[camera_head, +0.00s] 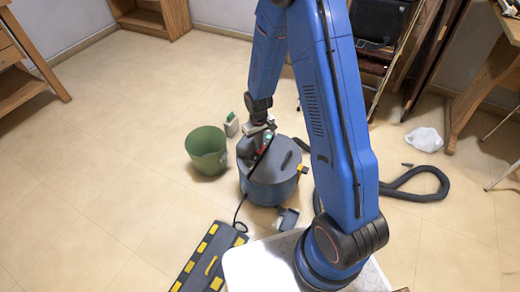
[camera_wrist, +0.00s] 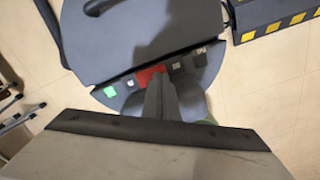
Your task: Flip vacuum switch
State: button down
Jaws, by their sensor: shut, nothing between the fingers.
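The vacuum (camera_head: 270,185) is a round blue-grey canister with a dark lid, standing on the floor. In the wrist view its lid (camera_wrist: 150,35) fills the top, with a control strip along the near edge. A red switch (camera_wrist: 150,74) sits mid-strip, partly hidden by my fingers, and a lit green button (camera_wrist: 109,92) is to its left. My gripper (camera_head: 263,139) is over the vacuum's top. In the wrist view my gripper (camera_wrist: 157,84) is shut and empty, its fingertips at the red switch. I cannot tell whether they touch it.
A green bucket (camera_head: 206,152) stands close left of the vacuum, with a small bottle (camera_head: 231,126) behind it. A black and yellow striped ramp (camera_head: 208,258) lies in front. A black hose (camera_head: 425,190) curls on the right.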

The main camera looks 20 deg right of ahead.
jog(key=shift+f, duration=0.75)
dwell(0.8)
jog(key=shift+r, duration=3.5)
jog(key=s+d+r+t, duration=0.1)
jog(key=s+r, duration=0.2)
jog(key=r, duration=0.5)
jog(key=s+d+r+m, duration=0.1)
jog(key=s+d+r, duration=0.1)
jog(key=s+r, duration=0.35)
jog(key=s+d+r+t, duration=0.1)
jog(key=s+r, duration=0.1)
jog(key=r, duration=0.8)
jog(key=s+d+r+m+t, duration=0.1)
jog(key=s+r, duration=0.4)
jog(key=s, duration=0.4)
jog(key=s+d+r+m+t, duration=0.1)
jog(key=s+d+r, duration=0.1)
jog(key=s+r, duration=0.4)
jog(key=s, duration=0.4)
jog(key=shift+s+t, duration=0.25)
jog(key=shift+t, duration=0.15)
